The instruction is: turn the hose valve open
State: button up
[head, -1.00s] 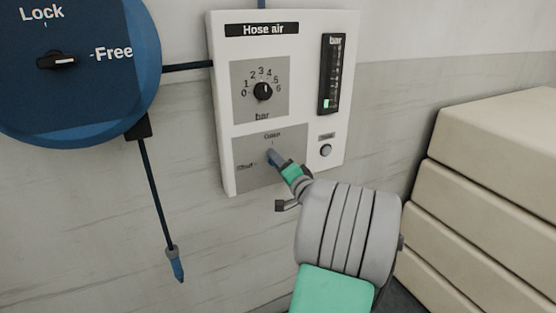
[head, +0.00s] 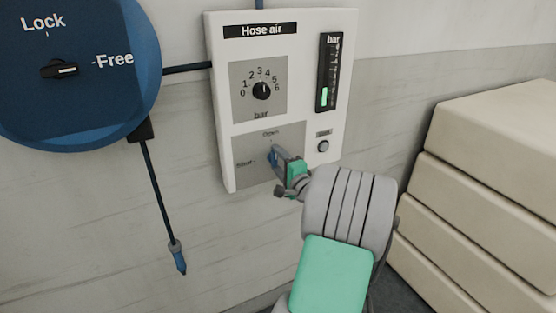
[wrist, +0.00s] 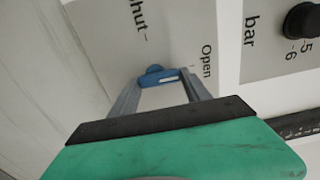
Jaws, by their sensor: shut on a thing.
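The hose valve is a blue knob (head: 273,154) on the lower grey plate of the "Hose air" panel (head: 215,110), between a "Shut" mark at left and an "Open" mark above. My gripper (head: 281,159) is shut on the knob, its fingers at the knob's two sides. In the wrist view the blue valve knob (wrist: 154,74) sits between the fingertips, and its white line points toward the "Open" label (wrist: 206,62). The fingers hide part of the knob. The bar gauge (head: 329,72) shows a green column low in its scale.
A black pressure dial (head: 260,91) sits above the valve, and a round button (head: 323,146) is at its right. A blue reel (head: 75,95) with a "Lock"/"Free" switch (head: 60,70) and hanging hose is at left. Stacked cream blocks (head: 490,170) stand at right.

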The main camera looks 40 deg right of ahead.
jog(key=o, duration=1.4)
jog(key=b+v, duration=0.1)
jog(key=v, duration=0.6)
jog(key=shift+s+a, duration=0.2)
jog(key=shift+s, duration=0.2)
